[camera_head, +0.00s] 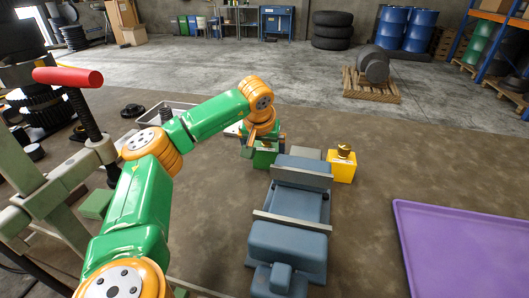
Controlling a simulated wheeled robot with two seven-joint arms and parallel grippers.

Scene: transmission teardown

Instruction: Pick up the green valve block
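A small green block (264,159), which looks like the green valve block, stands on the brown work surface just left of the blue-grey vise. My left arm reaches in from the lower left, and its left gripper (264,143) points down right over this block. Its fingers seem to come down at the block's sides and hide its top. I cannot tell whether they touch or grip it. My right gripper is not in view.
The vise (299,205) fills the middle. A yellow block with a brass top (341,168) stands right of it. A purple tray (470,235) lies at the right. A press with a red handle (68,77) stands at the left. The surface between vise and tray is clear.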

